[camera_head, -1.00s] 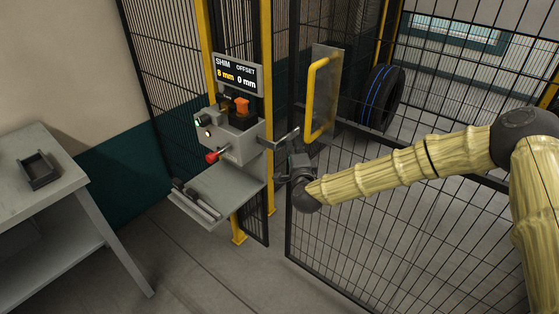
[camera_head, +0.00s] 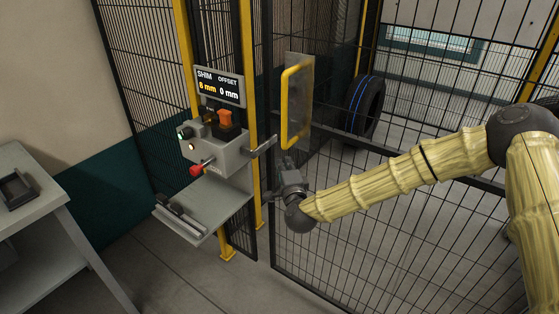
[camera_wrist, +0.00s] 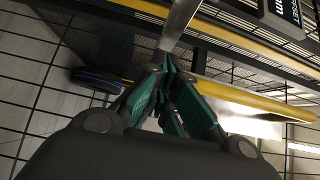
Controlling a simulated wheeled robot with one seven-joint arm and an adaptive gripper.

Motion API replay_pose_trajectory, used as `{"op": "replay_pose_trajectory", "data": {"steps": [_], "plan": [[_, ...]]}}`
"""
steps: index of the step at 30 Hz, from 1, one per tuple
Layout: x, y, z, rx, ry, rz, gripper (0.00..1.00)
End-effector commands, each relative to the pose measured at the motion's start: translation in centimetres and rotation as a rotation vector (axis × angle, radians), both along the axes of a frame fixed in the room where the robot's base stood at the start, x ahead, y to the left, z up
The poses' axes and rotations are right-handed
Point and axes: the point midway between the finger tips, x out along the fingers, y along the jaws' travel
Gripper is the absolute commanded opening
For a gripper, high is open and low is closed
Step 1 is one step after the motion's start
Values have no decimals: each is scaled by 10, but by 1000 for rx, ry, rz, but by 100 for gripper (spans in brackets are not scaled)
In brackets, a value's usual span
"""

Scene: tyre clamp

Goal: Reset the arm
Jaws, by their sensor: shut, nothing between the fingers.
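My gripper (camera_head: 286,162) is at the end of my pale, bamboo-like arm, in front of the mesh fence and just below the yellow door handle (camera_head: 285,105). In the wrist view its teal-padded fingers (camera_wrist: 172,75) are together and hold nothing. A grey metal bar (camera_wrist: 176,22) passes close beyond the fingertips in that view; I cannot tell whether they touch. The yellow handle (camera_wrist: 255,101) runs to the right of the fingers there.
Left of my gripper is a grey control box (camera_head: 225,157) with a red-knobbed lever (camera_head: 196,169), an orange part (camera_head: 225,117) and a shelf (camera_head: 205,205). Its display (camera_head: 219,86) reads shim 6 mm, offset 0 mm. A tyre (camera_head: 366,105) is behind the fence. A table (camera_head: 40,205) stands left.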

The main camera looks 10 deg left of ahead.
Motion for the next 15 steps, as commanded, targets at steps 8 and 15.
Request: {"op": "replay_pose_trajectory", "data": {"steps": [8, 15], "plan": [[-44, -21, -2, 1, 1, -2, 0], [-63, -28, -1, 0, 1, -1, 0]]}}
